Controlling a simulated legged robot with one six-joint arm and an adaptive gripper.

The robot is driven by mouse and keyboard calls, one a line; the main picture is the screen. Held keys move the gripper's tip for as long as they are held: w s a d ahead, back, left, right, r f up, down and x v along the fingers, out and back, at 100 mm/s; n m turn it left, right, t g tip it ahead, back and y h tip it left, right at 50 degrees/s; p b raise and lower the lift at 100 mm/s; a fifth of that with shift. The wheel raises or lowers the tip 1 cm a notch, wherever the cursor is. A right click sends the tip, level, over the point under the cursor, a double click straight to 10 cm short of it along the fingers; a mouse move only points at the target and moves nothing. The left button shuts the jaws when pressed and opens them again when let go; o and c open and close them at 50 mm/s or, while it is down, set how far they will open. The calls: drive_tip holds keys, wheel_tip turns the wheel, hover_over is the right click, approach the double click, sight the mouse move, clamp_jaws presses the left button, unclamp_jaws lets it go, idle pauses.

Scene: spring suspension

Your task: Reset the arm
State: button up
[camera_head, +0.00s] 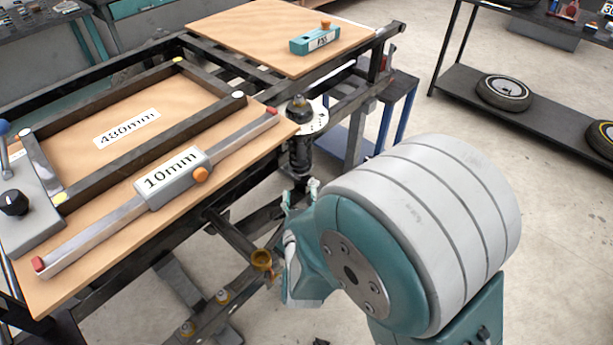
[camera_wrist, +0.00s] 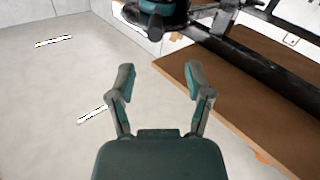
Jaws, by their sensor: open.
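My gripper (camera_wrist: 160,85) is open in the wrist view, with its two green fingers spread and nothing between them. Past the fingertips, a dark cylindrical part with a teal band (camera_wrist: 160,8) shows at the top edge, apart from the fingers. In the head view, my arm's large grey and teal joint fills the lower right and hides part of the scene. The spring-suspension part (camera_head: 300,110) stands upright at the frame's right side, with a dark knob on a white plate.
A wooden board (camera_head: 90,210) on a black frame carries a bar marked 10mm (camera_head: 172,180) and a rectangle marked 480mm (camera_head: 128,128). A teal device (camera_head: 314,40) sits on a second board. A shelf with wheels (camera_head: 505,92) stands at right.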

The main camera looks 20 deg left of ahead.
drive_tip(key=w+d+r+m+g+h, duration=0.1)
drive_tip(key=w+d+r+m+g, duration=0.2)
drive_tip(key=d, duration=0.4)
drive_tip(key=w+d+r+g+h, duration=0.1)
drive_tip(key=d+r+g, duration=0.1)
drive_tip(key=d+r, duration=0.4)
drive_tip(key=s+d+r+m+g+h, duration=0.1)
drive_tip(key=s+d+g+h, duration=0.1)
drive_tip(key=s+d, duration=0.6)
drive_tip(key=s+d+r+m+g+h, duration=0.2)
drive_tip(key=s+d+g, duration=0.2)
drive_tip(key=s+d, duration=0.4)
drive_tip(key=d, duration=0.3)
drive_tip(key=shift+s+d+r+m+h, duration=0.2)
drive_tip(key=shift+m+h, duration=0.1)
drive_tip(key=shift+h, duration=0.1)
